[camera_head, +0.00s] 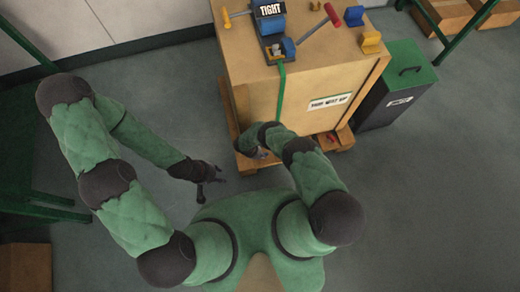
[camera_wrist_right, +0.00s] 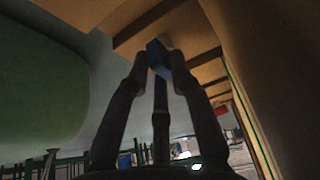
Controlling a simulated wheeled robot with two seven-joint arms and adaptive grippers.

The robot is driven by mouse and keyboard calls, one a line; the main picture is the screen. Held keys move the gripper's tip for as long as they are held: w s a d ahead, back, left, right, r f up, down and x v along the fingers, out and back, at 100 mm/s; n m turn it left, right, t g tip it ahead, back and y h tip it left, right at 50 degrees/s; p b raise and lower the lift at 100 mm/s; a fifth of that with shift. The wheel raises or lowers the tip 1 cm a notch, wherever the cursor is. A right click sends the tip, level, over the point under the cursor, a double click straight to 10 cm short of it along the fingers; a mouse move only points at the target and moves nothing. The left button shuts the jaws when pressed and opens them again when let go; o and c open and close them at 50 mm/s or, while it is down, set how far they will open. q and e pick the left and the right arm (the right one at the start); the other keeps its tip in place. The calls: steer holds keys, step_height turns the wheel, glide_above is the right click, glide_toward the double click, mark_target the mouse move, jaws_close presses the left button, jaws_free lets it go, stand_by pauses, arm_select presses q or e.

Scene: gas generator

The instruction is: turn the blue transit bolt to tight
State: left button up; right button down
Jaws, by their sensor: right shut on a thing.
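The blue transit bolt (camera_wrist_right: 158,56) is between the fingertips of my right gripper (camera_wrist_right: 160,68) in the right wrist view, low at the crate's wooden base. My right gripper is shut on it. In the head view my right gripper (camera_head: 258,153) reaches down at the crate's near left corner and mostly hides the bolt. My left gripper (camera_head: 208,184) hangs empty over the floor to the left, its fingers apart.
The large wooden crate (camera_head: 300,90) rests on a pallet base with a red part (camera_head: 331,137) at its right. Tools and blue and yellow blocks lie on top. A dark bin with a green lid (camera_head: 403,72) stands at right. The floor at left is clear.

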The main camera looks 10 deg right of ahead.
steer(key=c, duration=1.1)
jaws_free()
steer(key=shift+r, duration=0.1)
steer(key=shift+w+a+r, duration=0.1)
steer(key=shift+a+r, duration=0.05)
steer(key=shift+r, duration=0.05)
steer(key=v, duration=1.1)
steer(key=shift+s, duration=0.2)
steer(key=shift+a+r, duration=0.1)
